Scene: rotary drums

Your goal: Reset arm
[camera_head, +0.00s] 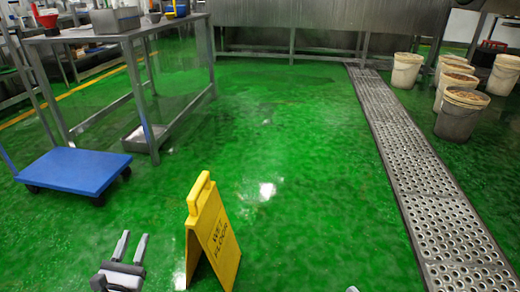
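My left gripper (131,248) shows at the bottom left of the head view. Its two grey fingers point up and stand apart with nothing between them. It appears left of the yellow wet floor sign (219,236), with green floor showing between the two. Only a small grey tip of what may be my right gripper (352,289) shows at the bottom edge, so its fingers cannot be made out.
A blue platform cart (75,170) stands at the left beside a metal table (120,32). A perforated drain strip (415,165) runs along the right. Several white buckets (460,113) stand beyond it. The green floor (275,130) in the middle is clear.

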